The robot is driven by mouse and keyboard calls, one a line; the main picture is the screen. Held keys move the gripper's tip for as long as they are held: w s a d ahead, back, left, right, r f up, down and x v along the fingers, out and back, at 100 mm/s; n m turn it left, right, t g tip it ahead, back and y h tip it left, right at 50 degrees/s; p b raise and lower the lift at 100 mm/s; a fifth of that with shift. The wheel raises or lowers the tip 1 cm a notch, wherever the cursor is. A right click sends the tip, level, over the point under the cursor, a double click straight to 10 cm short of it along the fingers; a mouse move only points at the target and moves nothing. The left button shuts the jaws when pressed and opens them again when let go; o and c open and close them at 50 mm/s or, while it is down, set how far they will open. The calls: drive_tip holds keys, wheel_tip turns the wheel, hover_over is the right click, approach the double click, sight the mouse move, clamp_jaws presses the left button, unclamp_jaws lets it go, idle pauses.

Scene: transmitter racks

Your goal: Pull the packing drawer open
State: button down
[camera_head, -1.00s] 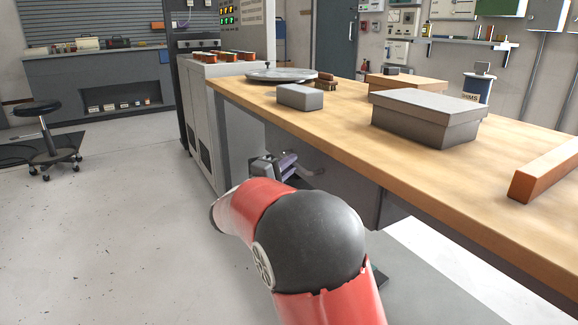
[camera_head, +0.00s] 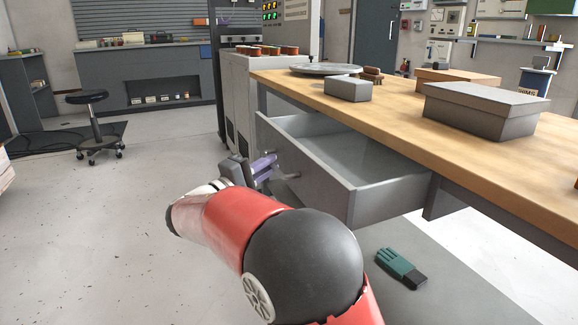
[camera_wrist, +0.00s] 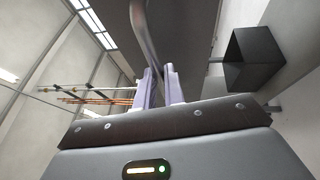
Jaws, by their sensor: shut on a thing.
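The packing drawer (camera_head: 330,200) is a grey metal drawer under the wooden bench top. It stands well out from the bench, and its bare inside shows in the head view. My gripper (camera_head: 268,166) is at the drawer's front, with its fingers on the handle (camera_head: 291,177). In the wrist view, the purple fingers of my gripper (camera_wrist: 160,86) are shut on the curved grey handle (camera_wrist: 147,35), with the drawer front (camera_wrist: 190,40) behind it. Part of the handle is hidden by the fingers.
The wooden workbench (camera_head: 420,118) carries a grey lidded box (camera_head: 480,112), a small grey block (camera_head: 348,90) and a round metal plate (camera_head: 326,69). Open floor lies to the left, with a black stool (camera_head: 90,115) further off.

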drive_tip(key=a, duration=0.1)
drive_tip(key=s+a, duration=0.1)
drive_tip(key=a, duration=0.3)
drive_tip(key=shift+s+a, duration=0.2)
drive_tip(key=shift+s, duration=0.2)
drive_tip(key=c, duration=1.5)
unclamp_jaws()
drive_tip(key=v, duration=0.7)
drive_tip(key=shift+s+a+p, duration=0.2)
drive_tip(key=shift+a+p, duration=0.1)
drive_tip(key=shift+f, duration=0.1)
